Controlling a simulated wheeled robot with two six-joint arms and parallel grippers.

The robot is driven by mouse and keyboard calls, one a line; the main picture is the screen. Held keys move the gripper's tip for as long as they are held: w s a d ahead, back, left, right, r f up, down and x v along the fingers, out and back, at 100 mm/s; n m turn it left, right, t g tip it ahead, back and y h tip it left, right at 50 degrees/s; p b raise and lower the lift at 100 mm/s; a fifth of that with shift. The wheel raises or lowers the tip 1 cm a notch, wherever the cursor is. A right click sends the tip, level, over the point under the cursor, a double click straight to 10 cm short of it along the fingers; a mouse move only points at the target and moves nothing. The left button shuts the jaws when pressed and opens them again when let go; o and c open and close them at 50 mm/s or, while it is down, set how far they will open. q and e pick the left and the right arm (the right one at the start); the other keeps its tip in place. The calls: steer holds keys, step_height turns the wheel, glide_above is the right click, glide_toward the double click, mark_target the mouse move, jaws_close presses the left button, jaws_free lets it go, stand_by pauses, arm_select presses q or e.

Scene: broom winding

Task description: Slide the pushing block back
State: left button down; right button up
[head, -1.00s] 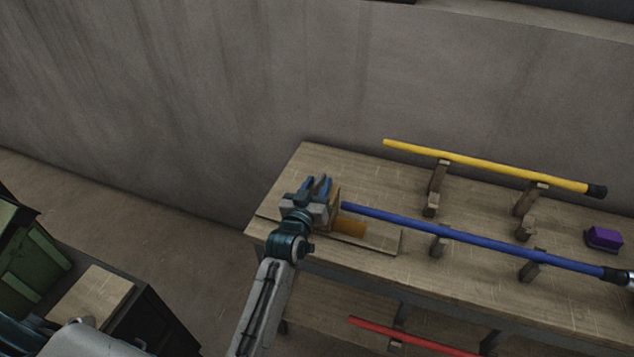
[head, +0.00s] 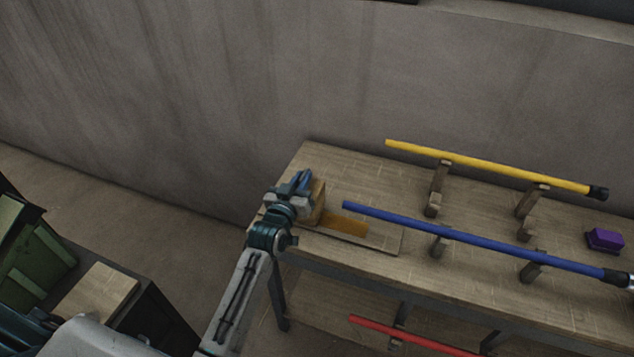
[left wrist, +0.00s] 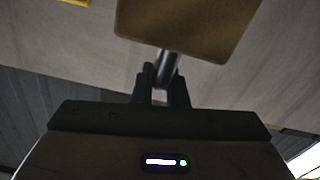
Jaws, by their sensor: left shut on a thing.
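The pushing block (head: 317,203) is a brown wooden block at the left end of a flat guide board (head: 383,243) on the bench. A yellow-orange strip (head: 348,226) lies to its right. My left gripper (head: 302,180) is at the block's left side, shut on its handle. In the left wrist view, the fingers (left wrist: 161,88) close around a grey metal handle (left wrist: 167,67) that runs to the block (left wrist: 187,22). The blue broom stick (head: 470,240) rests on wooden holders, its left end apart from the block. My right gripper is not in view.
A yellow stick (head: 485,167) rests on holders at the back of the bench. A purple block (head: 604,239) sits at the right. A red stick (head: 410,336) is on the lower shelf. A wall stands behind the bench (head: 345,163). Green crates (head: 42,263) stand at the lower left.

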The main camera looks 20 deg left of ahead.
arm_select(q)
steer(key=a, duration=0.8)
steer(key=shift+w+a, duration=0.15)
steer(key=shift+a, duration=0.15)
steer(key=shift+r, duration=0.1)
steer(key=c, duration=1.6)
jaws_free()
steer(key=shift+a, duration=0.1)
steer(key=shift+o, duration=0.7)
steer(key=shift+a, duration=0.25)
steer(key=shift+d, duration=0.1)
